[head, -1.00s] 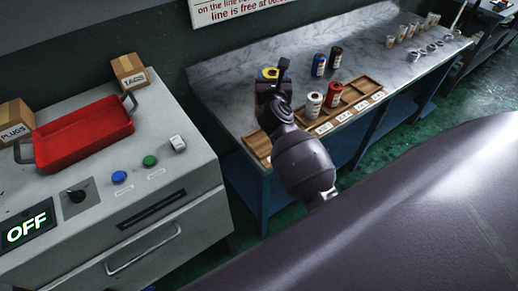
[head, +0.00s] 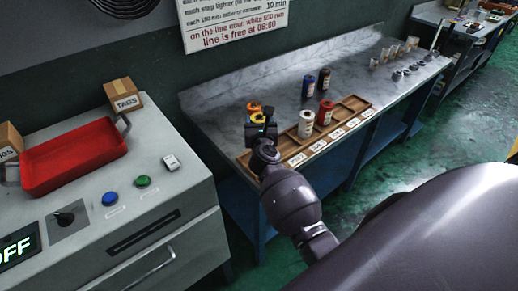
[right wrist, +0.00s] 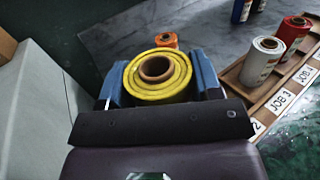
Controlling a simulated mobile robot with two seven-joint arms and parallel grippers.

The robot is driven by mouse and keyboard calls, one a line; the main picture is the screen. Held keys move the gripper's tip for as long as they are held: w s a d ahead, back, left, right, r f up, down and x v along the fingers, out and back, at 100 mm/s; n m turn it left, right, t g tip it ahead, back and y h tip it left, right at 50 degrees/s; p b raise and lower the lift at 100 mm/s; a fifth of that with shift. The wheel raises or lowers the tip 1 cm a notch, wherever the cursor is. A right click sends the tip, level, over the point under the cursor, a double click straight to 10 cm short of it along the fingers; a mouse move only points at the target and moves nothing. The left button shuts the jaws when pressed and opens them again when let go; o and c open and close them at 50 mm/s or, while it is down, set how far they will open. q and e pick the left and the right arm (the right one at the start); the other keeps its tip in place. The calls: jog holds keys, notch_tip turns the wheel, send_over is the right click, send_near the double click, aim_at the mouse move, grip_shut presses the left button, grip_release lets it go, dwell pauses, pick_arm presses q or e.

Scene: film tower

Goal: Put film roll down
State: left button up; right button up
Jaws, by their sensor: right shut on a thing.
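My right gripper (head: 259,128) is shut on a yellow film roll (head: 258,118), over the left end of the wooden tray on the bench. In the right wrist view the yellow roll (right wrist: 157,96) stands upright between two blue finger pads, its brown core facing the camera. Whether its base touches the tray is hidden. An orange roll (head: 254,106) is just behind it; it also shows in the right wrist view (right wrist: 166,40). A white roll (head: 305,124) and a red roll (head: 325,113) stand in the tray (head: 350,106) to the right. My left gripper is not in view.
A blue roll (head: 308,86) and a dark roll (head: 324,80) stand on the marble bench (head: 230,100) behind the tray. Small cups (head: 392,52) line its far right. A grey machine (head: 140,215) with a red pan (head: 75,157) stands at left. The tray's right end looks empty.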

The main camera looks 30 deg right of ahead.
notch_tip(320, 180, down, 5)
jog(key=shift+r+b, duration=0.1)
jog(key=shift+b, duration=0.85)
notch_tip(320, 180, down, 4)
jog(key=shift+r+b, duration=0.1)
jog(key=shift+b, duration=1)
jog(key=shift+f, duration=0.35)
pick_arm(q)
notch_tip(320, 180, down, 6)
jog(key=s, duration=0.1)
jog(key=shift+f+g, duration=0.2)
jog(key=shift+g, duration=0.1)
pick_arm(e)
jog(key=shift+r, duration=0.1)
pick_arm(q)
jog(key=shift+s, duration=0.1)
pick_arm(e)
jog(key=o, duration=1)
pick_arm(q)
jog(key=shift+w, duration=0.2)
